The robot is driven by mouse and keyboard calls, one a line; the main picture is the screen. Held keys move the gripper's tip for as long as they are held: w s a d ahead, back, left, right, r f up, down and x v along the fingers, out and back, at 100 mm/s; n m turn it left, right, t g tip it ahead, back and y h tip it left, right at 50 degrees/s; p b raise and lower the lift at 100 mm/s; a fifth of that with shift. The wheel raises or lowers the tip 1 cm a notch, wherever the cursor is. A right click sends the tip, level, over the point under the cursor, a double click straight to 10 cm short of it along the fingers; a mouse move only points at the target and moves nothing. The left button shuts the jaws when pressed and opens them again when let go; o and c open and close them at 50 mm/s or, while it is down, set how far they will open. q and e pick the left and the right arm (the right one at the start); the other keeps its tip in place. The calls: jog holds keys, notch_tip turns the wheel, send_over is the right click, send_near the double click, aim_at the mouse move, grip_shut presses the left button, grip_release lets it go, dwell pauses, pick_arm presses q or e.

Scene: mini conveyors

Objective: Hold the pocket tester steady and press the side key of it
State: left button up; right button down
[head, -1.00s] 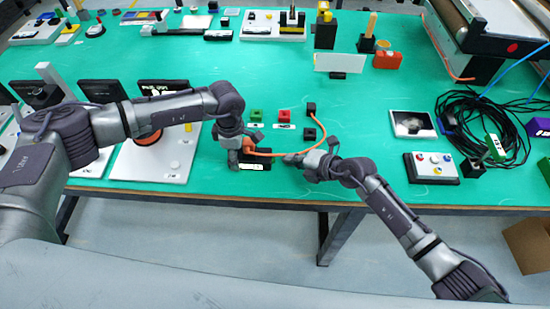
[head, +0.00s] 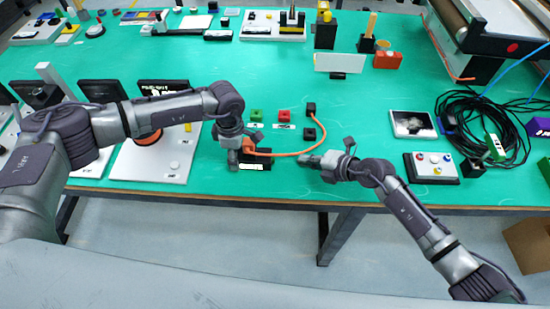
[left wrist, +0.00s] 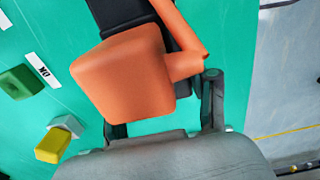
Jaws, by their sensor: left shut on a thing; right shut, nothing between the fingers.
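An orange body (head: 249,147), seemingly the pocket tester, is at the table's front edge, by a black base with a white label (head: 251,167). My left gripper (head: 234,158) is shut on it. In the left wrist view the blocky orange body (left wrist: 125,75) fills the middle, between my two fingers, with a dark part behind it. An orange arm or cable leaves its right side. I cannot make out the side key. My right gripper (head: 306,161) is shut and empty, to the right of the tester and apart from it.
An orange cable (head: 290,153) curves from the tester to a small black block (head: 310,107). Green (head: 256,115) and red (head: 284,115) blocks stand behind. A button box (head: 431,166) and coiled black cables (head: 485,120) lie to the right. A white board (head: 180,160) is at left.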

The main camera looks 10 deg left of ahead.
pick_arm(q)
jog(key=o, duration=1.4)
jog(key=shift+o, duration=0.2)
jog(key=shift+r, duration=0.1)
